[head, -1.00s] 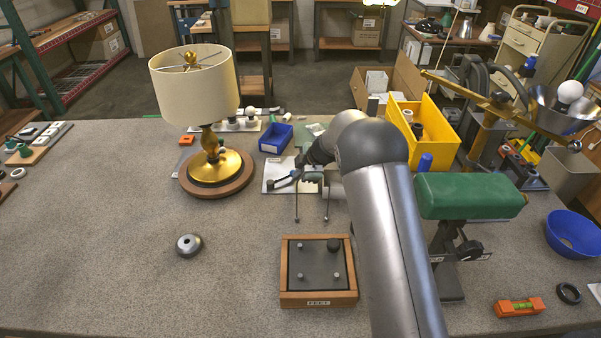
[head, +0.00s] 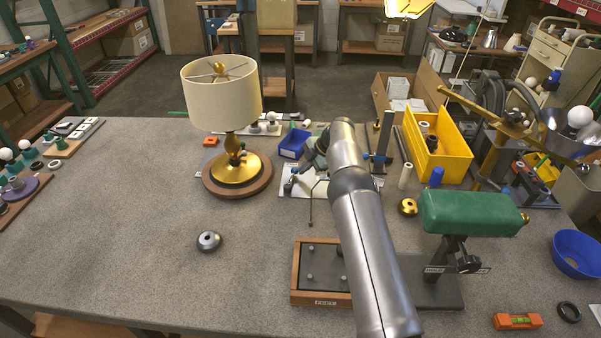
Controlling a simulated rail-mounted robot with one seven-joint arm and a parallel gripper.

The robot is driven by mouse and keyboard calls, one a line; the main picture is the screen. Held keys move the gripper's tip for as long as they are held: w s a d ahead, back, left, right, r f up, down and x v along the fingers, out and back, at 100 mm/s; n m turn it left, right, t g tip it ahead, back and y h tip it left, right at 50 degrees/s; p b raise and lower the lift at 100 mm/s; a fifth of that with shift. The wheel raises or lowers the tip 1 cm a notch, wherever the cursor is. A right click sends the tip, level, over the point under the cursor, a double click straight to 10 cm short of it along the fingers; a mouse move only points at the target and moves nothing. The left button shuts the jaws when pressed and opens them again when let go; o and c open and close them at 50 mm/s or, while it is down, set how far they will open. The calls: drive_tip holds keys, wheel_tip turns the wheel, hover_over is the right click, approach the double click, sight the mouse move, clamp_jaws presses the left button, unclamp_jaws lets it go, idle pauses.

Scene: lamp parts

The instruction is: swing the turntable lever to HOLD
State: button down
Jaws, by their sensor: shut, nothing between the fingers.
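A white plate (head: 288,192) lies behind the middle of the table, right of the cream-shaded lamp. A small dark lever with a blue end (head: 289,186) shows on it; I take it for the turntable lever, but its markings are too small to read. My gripper (head: 308,168) is low over this plate, close to the lever. It is shut and empty. My arm partly hides its fingers, and I cannot tell whether they touch the lever. The lamp (head: 238,170) stands upright on a round wooden base.
A wooden tray (head: 296,272) sits in front, partly behind my arm. A blue bin (head: 293,144) is behind the plate.

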drive_tip(key=shift+w+a+f+b, duration=0.1)
drive_tip(key=shift+w+a+b, duration=0.25)
drive_tip(key=shift+w+a, duration=0.25)
drive_tip(key=shift+a, duration=0.3)
drive_tip(key=b+v, duration=0.2)
drive_tip(key=v, duration=1.5)
drive_tip(key=shift+d+r, duration=0.25)
drive_tip(key=shift+r, duration=0.05)
drive_tip(key=shift+a, duration=0.15)
